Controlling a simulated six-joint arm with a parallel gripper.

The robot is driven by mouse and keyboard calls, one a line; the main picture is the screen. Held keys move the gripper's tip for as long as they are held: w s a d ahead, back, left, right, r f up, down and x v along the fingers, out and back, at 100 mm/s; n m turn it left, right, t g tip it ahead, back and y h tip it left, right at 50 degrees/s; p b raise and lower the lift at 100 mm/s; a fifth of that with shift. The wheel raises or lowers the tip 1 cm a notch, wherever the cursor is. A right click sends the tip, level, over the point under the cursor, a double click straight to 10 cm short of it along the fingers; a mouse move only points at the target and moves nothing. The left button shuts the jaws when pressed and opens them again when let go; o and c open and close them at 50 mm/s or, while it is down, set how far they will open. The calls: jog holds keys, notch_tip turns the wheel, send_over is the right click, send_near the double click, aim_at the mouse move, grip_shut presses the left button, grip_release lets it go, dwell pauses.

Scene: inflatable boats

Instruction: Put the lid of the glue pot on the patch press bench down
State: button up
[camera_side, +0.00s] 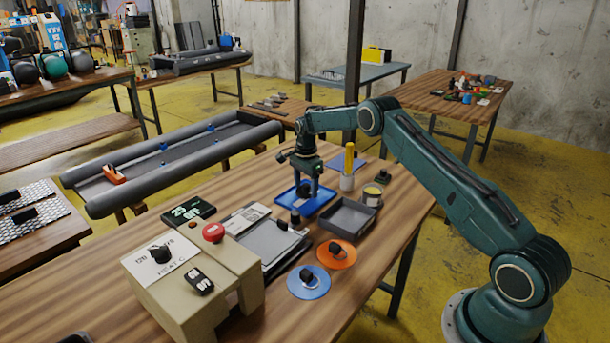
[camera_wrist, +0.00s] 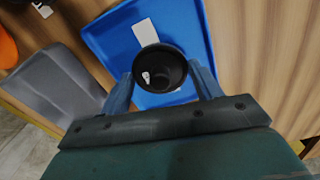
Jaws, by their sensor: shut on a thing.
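My gripper (camera_side: 306,190) points down over the blue tray (camera_side: 318,208) and is shut on a black round piece (camera_side: 304,188). In the wrist view the black piece (camera_wrist: 160,68) sits between my two fingers (camera_wrist: 160,84); it has a round rim, a dark inside and a small pale mark. I cannot tell whether it touches the tray. A cream pot with a dark top (camera_side: 372,196), which looks like the glue pot, stands right of the tray on the bench (camera_side: 390,225). A small dark olive round thing (camera_side: 383,177) is behind it; I cannot tell whether either is the lid.
A white cup with a yellow stick (camera_side: 349,160) stands behind the tray. A grey tray (camera_side: 348,216) is in front of the pot. Orange (camera_side: 345,258) and blue (camera_side: 318,287) discs with black fittings lie nearer. The press (camera_side: 190,285) with a red button is at front left.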

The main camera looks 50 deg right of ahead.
aim_at(306, 185)
jog(key=shift+f, duration=0.85)
jog(key=shift+f, duration=0.15)
jog(key=o, duration=1)
jog(key=shift+c, duration=0.2)
notch_tip(306, 185, up, 12)
jog(key=shift+r, duration=0.2)
